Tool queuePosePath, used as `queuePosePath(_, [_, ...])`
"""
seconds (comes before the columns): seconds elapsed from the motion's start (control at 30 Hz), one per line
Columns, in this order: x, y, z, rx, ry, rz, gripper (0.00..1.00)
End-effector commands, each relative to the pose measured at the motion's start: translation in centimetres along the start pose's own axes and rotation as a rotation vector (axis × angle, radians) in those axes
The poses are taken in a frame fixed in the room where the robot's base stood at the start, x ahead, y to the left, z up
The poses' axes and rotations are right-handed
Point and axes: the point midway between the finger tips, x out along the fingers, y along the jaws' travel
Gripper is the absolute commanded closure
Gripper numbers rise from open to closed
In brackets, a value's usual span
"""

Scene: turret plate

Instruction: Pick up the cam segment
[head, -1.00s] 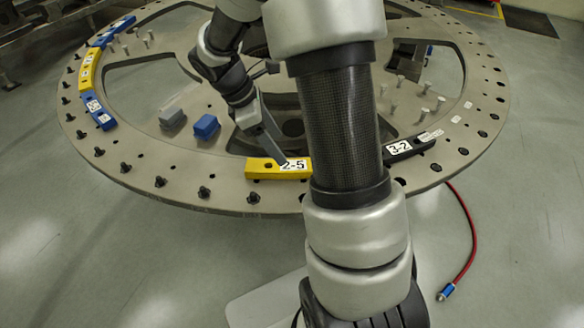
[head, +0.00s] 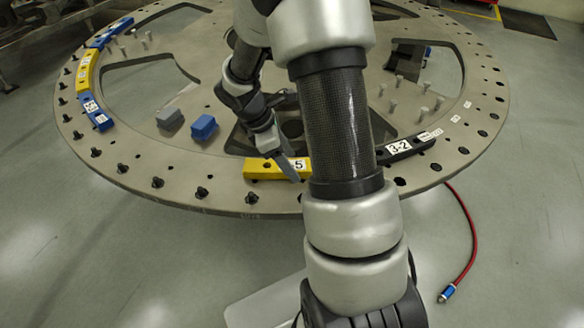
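A yellow cam segment (head: 262,170) lies on the near rim of the round metal plate (head: 225,196). Its white label is partly covered, with only the "5" showing. My gripper (head: 288,171) points down at this segment, and a grey finger crosses in front of its label. I cannot tell whether the finger touches it or whether the fingers are open. My arm hides the segment's right end. A black segment (head: 405,146) labelled 3-2 lies on the rim to the right of my arm. At the left rim lie a yellow segment (head: 84,72) and blue segments (head: 97,112) (head: 113,30).
A blue block (head: 203,127) and a grey block (head: 169,119) sit inside the rim. Dark knobs (head: 123,168) line the left and near rim. Pale upright pegs (head: 423,113) stand at the right. A red hose (head: 471,225) hangs to the floor at the right.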

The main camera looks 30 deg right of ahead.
Motion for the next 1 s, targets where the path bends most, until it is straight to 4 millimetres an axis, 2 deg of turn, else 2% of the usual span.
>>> queuePosePath(0.03, [0.0,0.0,0.0,0.000,0.000,0.000,0.48])
queuePosePath(0.3, [0.0,0.0,0.0,-0.001,0.000,0.000,0.92])
queuePosePath(0.57, [-0.1,0.0,0.0,0.000,0.000,0.001,0.93])
queuePosePath(0.67, [-0.7,0.1,0.3,0.000,0.000,0.002,0.93])
queuePosePath(1.0, [-6.6,0.1,2.9,0.002,0.000,0.005,0.93])
